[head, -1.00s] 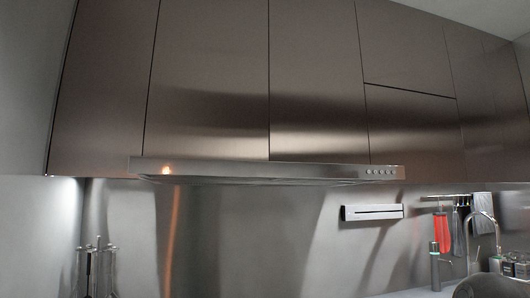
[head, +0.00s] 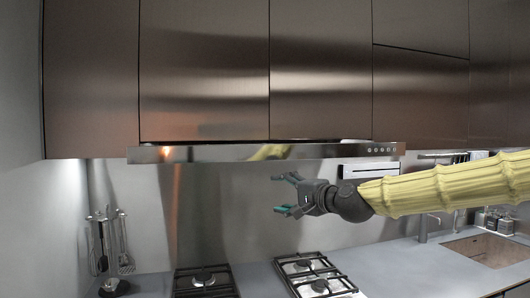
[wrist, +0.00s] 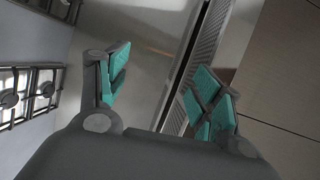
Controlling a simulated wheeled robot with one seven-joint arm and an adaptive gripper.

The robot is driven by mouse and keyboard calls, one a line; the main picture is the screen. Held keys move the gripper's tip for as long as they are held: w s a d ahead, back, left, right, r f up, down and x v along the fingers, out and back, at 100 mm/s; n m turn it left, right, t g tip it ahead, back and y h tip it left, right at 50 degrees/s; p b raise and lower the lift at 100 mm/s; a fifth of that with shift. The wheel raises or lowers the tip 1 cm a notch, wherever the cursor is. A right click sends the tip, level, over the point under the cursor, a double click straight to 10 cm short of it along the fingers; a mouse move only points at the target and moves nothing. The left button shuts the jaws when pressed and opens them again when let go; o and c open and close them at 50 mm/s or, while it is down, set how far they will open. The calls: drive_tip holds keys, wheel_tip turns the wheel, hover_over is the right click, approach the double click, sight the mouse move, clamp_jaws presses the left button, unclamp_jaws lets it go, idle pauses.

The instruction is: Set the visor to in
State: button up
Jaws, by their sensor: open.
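The visor (head: 220,153) is the long steel front strip of the hood under the wall cabinets. It sits forward of the cabinet fronts, with a narrow dark band above it. A row of small round buttons is at its right end. My gripper (head: 284,195) is open and empty, below the visor and apart from it, pointing left in the head view. In the wrist view, the open teal-padded fingers (wrist: 163,65) have nothing between them. The hood's slotted underside (wrist: 208,45) runs behind the right finger.
Two gas hobs (head: 203,281) (head: 310,275) lie on the counter (head: 400,262) below. A utensil stand (head: 104,245) is at the left, and a sink (head: 487,250) at the right. A white wall fixture (head: 368,170) is behind my arm. The air in front of the hood is clear.

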drive_tip(key=t+p, duration=0.1)
approach(265, 153)
drive_tip(key=shift+y, duration=0.4)
drive_tip(key=shift+p+x, duration=2.45)
drive_tip(key=shift+x, duration=2.4)
drive_tip(key=shift+f, duration=0.15)
drive_tip(key=shift+c, duration=0.2)
drive_tip(key=c, duration=1.4)
drive_tip(key=shift+w+d, duration=0.1)
